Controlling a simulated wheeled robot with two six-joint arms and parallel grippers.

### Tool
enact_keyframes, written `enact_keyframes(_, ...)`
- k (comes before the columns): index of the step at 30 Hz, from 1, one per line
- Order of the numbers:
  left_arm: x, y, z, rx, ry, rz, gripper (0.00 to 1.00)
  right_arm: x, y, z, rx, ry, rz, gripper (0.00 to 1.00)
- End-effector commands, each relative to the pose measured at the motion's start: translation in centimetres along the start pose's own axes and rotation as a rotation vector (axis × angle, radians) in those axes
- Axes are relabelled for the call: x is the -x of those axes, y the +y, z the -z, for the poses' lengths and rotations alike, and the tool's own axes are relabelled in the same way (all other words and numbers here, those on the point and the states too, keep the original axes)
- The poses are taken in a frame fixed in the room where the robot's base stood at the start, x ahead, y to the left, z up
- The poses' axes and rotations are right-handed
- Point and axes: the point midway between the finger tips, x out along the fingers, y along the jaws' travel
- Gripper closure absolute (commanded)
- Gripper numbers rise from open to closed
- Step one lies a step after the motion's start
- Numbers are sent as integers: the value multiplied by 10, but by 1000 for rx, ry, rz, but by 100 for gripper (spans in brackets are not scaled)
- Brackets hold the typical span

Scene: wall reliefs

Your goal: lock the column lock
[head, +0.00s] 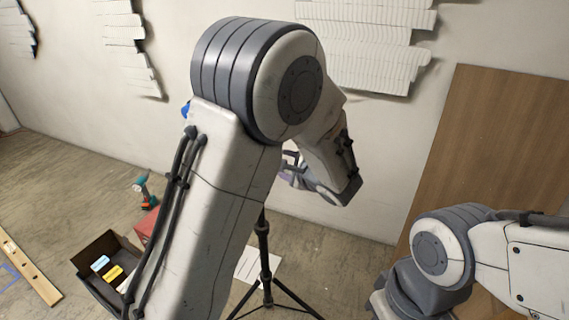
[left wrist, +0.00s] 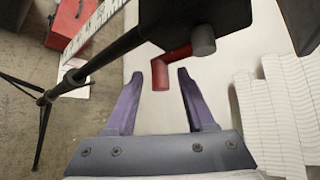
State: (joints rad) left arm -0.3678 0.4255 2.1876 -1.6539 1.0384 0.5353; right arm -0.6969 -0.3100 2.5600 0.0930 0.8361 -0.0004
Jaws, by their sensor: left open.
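The column lock looks like a bent red lever (left wrist: 163,69) in the left wrist view, on the dark head of a tripod stand, beside a grey round knob (left wrist: 202,40). My left gripper (left wrist: 160,74) is open, its two purple fingers to either side of the lever's lower end in the picture. I cannot tell whether they touch it or how far they reach along it. In the head view my left arm hides the lever and most of the gripper. The stand's dark column (head: 264,240) shows below the arm. My right gripper is out of view.
White slatted wall reliefs (head: 365,40) hang on the pale wall. A brown wooden panel (head: 490,150) leans at right. An open dark case (head: 108,265), a red box (head: 147,226) and a teal drill (head: 142,190) stand on the floor at left. The tripod's legs (head: 267,297) spread below.

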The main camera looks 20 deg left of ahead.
Motion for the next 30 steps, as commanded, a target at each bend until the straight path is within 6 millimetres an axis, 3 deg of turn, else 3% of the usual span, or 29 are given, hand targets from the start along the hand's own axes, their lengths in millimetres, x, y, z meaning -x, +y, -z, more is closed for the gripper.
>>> enact_keyframes(5, 17, -1, 1, 0, 3, 3, 45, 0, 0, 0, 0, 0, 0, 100)
enact_keyframes(12, 66, -1, 1, 1, 6, 4, 45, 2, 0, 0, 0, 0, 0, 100)
enact_keyframes(18, 95, -1, 1, 0, 3, 3, 45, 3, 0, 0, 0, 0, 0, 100)
enact_keyframes(30, 105, 0, 0, -1, 0, 0, 45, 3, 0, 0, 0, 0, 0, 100)
